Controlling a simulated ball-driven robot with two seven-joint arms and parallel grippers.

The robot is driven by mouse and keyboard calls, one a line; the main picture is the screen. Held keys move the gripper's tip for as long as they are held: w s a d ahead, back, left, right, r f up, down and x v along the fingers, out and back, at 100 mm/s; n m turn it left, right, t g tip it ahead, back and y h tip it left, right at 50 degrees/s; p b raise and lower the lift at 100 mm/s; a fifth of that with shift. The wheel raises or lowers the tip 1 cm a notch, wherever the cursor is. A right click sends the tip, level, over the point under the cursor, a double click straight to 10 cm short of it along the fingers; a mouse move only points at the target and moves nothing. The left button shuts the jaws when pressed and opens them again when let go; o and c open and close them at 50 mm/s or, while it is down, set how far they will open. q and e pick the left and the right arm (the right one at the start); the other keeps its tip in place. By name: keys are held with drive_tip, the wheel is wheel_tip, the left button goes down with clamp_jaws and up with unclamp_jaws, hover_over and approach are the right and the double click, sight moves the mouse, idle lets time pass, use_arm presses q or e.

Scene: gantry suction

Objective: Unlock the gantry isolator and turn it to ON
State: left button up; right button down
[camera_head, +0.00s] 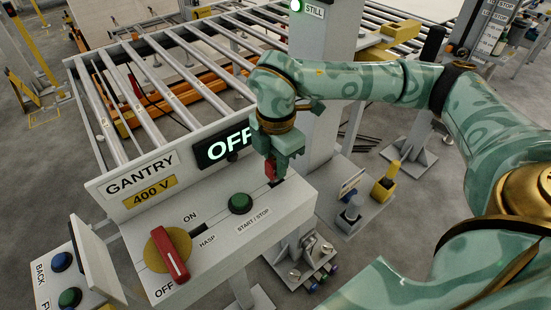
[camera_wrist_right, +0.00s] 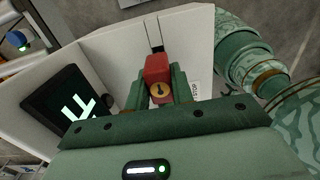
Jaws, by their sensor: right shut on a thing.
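The gantry isolator is a red handle (camera_head: 171,262) on a yellow disc (camera_head: 155,250), on the pale control box (camera_head: 215,262). The handle's lower end points towards the OFF mark, and the dark display (camera_head: 222,147) reads OFF. No padlock shows at the HASP label (camera_head: 208,240). My right gripper (camera_head: 273,165) is shut on a red padlock (camera_wrist_right: 158,72), at the far right end of the box top. The padlock's brass keyhole face shows in the right wrist view; its shackle is hidden. Whether it touches the box is unclear. My left gripper is out of view.
A green START/STOP button (camera_head: 240,203) stands between the isolator and my right gripper. Blue (camera_head: 61,262) and green buttons sit on a panel at the lower left. A roller conveyor (camera_head: 150,82) lies behind the box, and a grey post (camera_head: 322,60) stands behind my right wrist.

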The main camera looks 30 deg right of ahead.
drive_tip(key=shift+f+b, duration=0.8)
drive_tip(key=shift+f, duration=0.6)
drive_tip(key=c, duration=1.1)
unclamp_jaws()
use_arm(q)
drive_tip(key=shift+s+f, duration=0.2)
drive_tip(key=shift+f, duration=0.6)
use_arm(e)
drive_tip(key=shift+r, duration=0.1)
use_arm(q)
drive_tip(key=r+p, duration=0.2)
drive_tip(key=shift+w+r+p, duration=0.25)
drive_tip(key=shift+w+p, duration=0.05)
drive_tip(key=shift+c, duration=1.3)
use_arm(e)
drive_tip(key=shift+r, duration=8.1)
